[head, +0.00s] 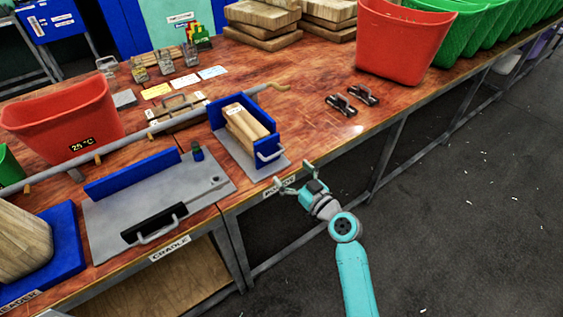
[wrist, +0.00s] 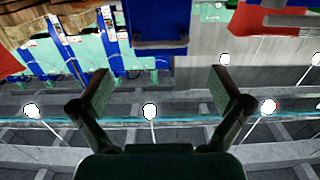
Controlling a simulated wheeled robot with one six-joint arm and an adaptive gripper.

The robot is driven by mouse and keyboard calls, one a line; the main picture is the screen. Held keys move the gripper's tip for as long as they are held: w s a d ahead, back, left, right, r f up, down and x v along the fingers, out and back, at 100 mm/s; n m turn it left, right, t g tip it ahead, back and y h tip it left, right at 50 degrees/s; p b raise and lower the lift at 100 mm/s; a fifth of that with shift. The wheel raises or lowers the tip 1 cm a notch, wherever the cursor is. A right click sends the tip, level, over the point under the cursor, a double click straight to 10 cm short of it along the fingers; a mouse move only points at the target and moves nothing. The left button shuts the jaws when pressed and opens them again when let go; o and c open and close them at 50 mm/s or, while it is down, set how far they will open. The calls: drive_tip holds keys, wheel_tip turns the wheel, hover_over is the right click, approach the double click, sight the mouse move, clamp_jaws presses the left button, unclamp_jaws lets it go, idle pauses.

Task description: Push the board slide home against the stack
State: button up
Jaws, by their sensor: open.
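A stack of pale wooden boards (head: 246,125) with a small white label stands between blue walls on a grey base (head: 277,168) at the table's front edge. The blue slide plate (head: 261,144) with a light grey handle (head: 272,154) is at its near end. Whether a gap lies between plate and boards I cannot tell. My gripper (head: 292,178) is open and empty, just in front of the handle and apart from it. In the wrist view, a blue panel with a grey bar (wrist: 160,43), probably this slide, shows beyond my open fingers (wrist: 160,92).
Left is a grey cradle plate (head: 105,215) with a blue fence and a black handled block (head: 154,223). A long grey bar (head: 150,135) crosses behind. Black clamps (head: 351,100) and a red bin (head: 405,45) stand right. Open floor (head: 470,200) lies to the right.

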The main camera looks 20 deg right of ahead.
drive_tip(key=v, duration=0.3)
drive_tip(key=shift+s+d, duration=0.1)
drive_tip(key=shift+s, duration=0.15)
